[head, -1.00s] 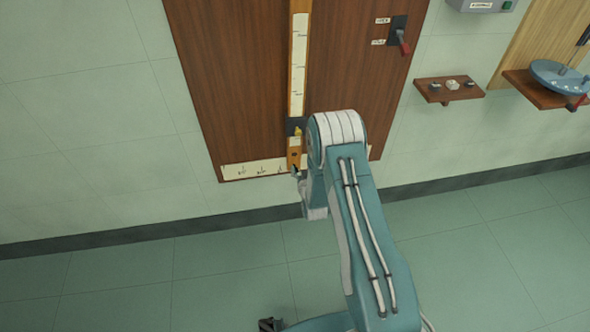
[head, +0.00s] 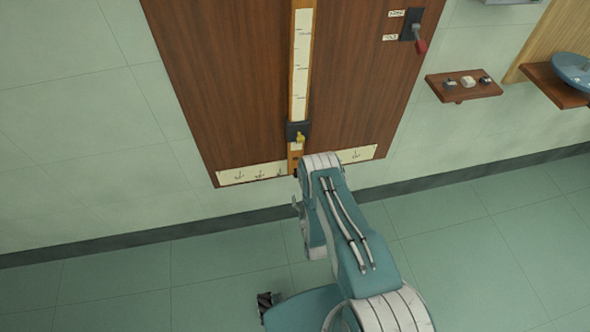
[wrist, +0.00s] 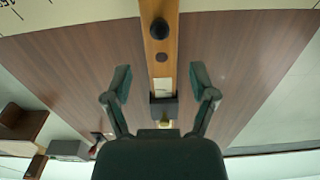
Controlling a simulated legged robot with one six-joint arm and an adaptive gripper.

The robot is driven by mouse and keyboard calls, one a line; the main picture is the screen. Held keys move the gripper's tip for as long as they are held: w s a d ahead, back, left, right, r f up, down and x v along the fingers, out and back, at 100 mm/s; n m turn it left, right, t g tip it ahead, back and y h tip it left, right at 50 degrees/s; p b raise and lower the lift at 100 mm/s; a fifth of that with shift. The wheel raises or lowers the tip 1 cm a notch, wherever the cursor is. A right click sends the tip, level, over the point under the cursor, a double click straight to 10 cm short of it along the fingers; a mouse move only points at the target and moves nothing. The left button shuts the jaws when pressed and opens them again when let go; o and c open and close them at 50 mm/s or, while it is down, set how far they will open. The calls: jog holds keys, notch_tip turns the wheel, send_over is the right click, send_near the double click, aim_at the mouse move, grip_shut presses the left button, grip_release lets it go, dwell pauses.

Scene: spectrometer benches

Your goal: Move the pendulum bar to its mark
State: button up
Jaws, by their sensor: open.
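The pendulum bar (head: 301,62) is a long orange wooden strip with a white scale, hanging down a brown panel. A dark block with a yellow knob (head: 299,137) sits low on it. My arm covers part of its lower end in the head view. A cream strip with dark marks (head: 255,173) runs along the panel's bottom, on both sides of the bar. In the wrist view my gripper (wrist: 162,84) is open and empty, its fingers on either side of the bar (wrist: 160,40) and apart from it. A black knob (wrist: 159,30) shows at the bar's end.
A lever with a red handle (head: 418,42) is at the panel's upper right. A small shelf (head: 465,86) with small items and another shelf with a blue disc (head: 574,70) are farther right. The floor (head: 120,290) at left is clear.

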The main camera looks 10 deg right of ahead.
jog(key=w, duration=1)
jog(key=shift+w, duration=0.15)
grip_shut()
